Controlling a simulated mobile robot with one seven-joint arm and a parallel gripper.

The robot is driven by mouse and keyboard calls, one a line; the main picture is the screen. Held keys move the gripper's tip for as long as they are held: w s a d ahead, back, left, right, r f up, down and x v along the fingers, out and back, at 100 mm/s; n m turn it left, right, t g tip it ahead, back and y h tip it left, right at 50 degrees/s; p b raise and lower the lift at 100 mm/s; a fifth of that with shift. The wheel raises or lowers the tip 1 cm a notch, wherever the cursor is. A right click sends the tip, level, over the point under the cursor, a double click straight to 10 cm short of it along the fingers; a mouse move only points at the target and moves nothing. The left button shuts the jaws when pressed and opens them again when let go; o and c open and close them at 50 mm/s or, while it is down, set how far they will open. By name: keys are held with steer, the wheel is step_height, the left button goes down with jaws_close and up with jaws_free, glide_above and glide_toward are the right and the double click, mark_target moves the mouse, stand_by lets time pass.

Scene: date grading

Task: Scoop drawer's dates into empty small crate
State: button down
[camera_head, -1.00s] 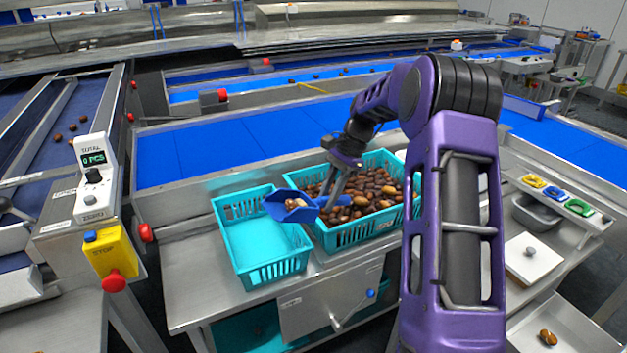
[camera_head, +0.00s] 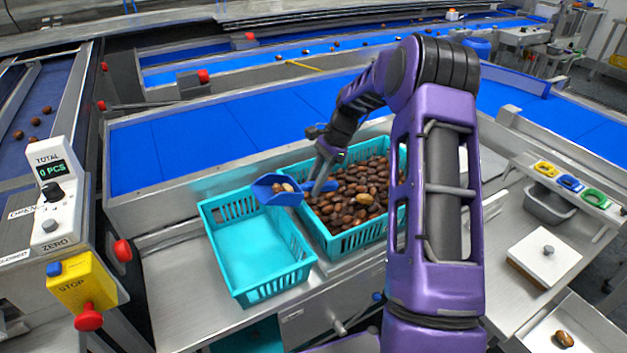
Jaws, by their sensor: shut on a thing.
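My gripper (camera_head: 322,183) is shut on a blue scoop (camera_head: 268,189). The scoop holds a few dates (camera_head: 284,187), one paler than the others. It is above the far right side of the empty small teal crate (camera_head: 222,258), close to its border with the fuller crate. The bare floor of the small crate shows. The larger teal crate (camera_head: 352,240) beside it on the right is filled with brown dates (camera_head: 357,190), and my arm hides its right part. A drawer front (camera_head: 312,322) is below the bench edge, partly hidden by my arm; its contents are not visible.
A blue conveyor (camera_head: 190,150) runs behind the crates. A counter reading 0 PCS (camera_head: 57,180) and a yellow stop box (camera_head: 85,285) stand at left. At right are a lidded white box (camera_head: 545,252) and a tray (camera_head: 590,325) holding one date.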

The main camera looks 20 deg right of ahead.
steer(key=h, duration=0.1)
steer(key=f+h, duration=0.1)
steer(key=h, duration=0.1)
steer(key=shift+t, duration=0.3)
steer(key=shift+a+r+h, duration=0.25)
steer(key=shift+r+h, duration=0.25)
steer(key=shift+h, duration=0.1)
steer(key=shift+a+r+h, duration=0.25)
steer(key=shift+r+h, duration=0.2)
steer(key=shift+h, duration=0.15)
steer(key=shift+a+t+h+b, duration=0.1)
steer(key=shift+t+h+b, duration=0.25)
steer(key=shift+b, duration=0.2)
steer(key=shift+s+a+r+h+b, duration=0.1)
steer(key=shift+a+r+h+b, duration=0.15)
steer(key=shift+r+h+b, duration=0.45)
steer(key=a+r+h+b, duration=0.2)
steer(key=h+b, duration=0.1)
steer(key=a+r+t+h+b, duration=0.1)
steer(key=b, duration=0.1)
steer(key=shift+s+a+h, duration=0.25)
steer(key=shift+s+a, duration=0.1)
steer(key=shift+s+a+r+t+h+b, duration=0.25)
steer(key=shift+a+r+h+b, duration=0.65)
steer(key=shift+a+h+b, duration=0.1)
steer(key=shift+s+a+r+t+h+b, duration=0.2)
steer(key=shift+a+r+h+b, duration=0.65)
steer(key=shift+a+h+b, duration=0.15)
steer(key=shift+r, duration=0.15)
steer(key=shift+r, duration=0.15)
